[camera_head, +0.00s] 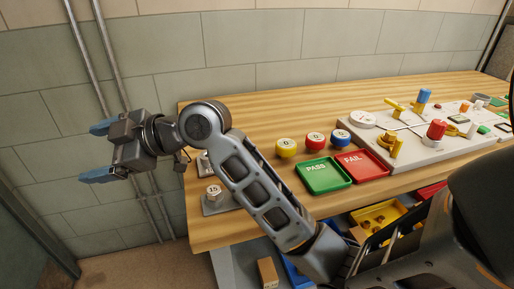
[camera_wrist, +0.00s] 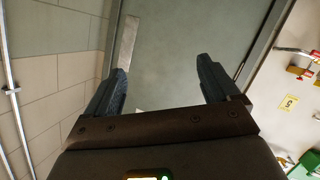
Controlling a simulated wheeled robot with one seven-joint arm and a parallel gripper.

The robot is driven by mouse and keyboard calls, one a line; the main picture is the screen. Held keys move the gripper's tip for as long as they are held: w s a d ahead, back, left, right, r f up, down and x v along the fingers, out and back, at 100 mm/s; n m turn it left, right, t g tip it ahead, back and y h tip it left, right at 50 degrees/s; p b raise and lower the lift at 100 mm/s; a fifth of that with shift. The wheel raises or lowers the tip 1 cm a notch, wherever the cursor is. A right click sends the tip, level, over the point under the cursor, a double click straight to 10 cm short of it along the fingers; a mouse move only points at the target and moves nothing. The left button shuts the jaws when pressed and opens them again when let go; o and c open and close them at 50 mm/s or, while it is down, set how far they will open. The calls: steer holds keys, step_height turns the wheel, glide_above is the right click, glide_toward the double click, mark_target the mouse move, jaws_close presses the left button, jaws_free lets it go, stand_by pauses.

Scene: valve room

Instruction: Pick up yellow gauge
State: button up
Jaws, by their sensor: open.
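The yellow gauge (camera_head: 286,148) stands on the wooden table in the head view, leftmost in a row with a red gauge (camera_head: 315,140) and a blue gauge (camera_head: 340,138). It is just behind the green PASS tray. My gripper (camera_head: 92,152) is open and empty, off the left end of the table and well to the left of the yellow gauge. In the wrist view my gripper (camera_wrist: 165,85) shows both blue fingers spread apart with nothing between them. The yellow gauge is not visible there.
The green PASS tray (camera_head: 324,176) and red FAIL tray (camera_head: 362,167) lie in front of the gauges. A white valve board (camera_head: 430,149) fills the table's right side. My forearm crosses the table's left end. Table (camera_head: 236,114) behind the arm is clear.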

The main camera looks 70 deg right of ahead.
steer(key=s+d+f+n+g+h, duration=0.1)
steer(key=s+d+n+g, duration=0.25)
steer(key=d, duration=0.65)
steer(key=n+g+h+p, duration=0.1)
steer(key=n+g+h, duration=0.35)
steer(key=g, duration=0.55)
glide_above(286, 143)
steer(key=f, duration=0.2)
steer(key=f+m, duration=0.1)
steer(key=shift+w+a+f, duration=0.25)
steer(key=shift+w+a, duration=0.05)
steer(key=shift+w, duration=0.05)
steer(key=shift+s+d+f, duration=0.15)
steer(key=shift+s+f, duration=0.1)
steer(key=shift+f, duration=0.05)
steer(key=f, duration=0.3)
steer(key=f+p, duration=0.1)
steer(key=f, duration=0.3)
steer(key=shift+s+d+f, duration=0.1)
steer(key=shift+s, duration=0.1)
steer(key=shift+c, duration=0.2)
steer(key=c, duration=1.2)
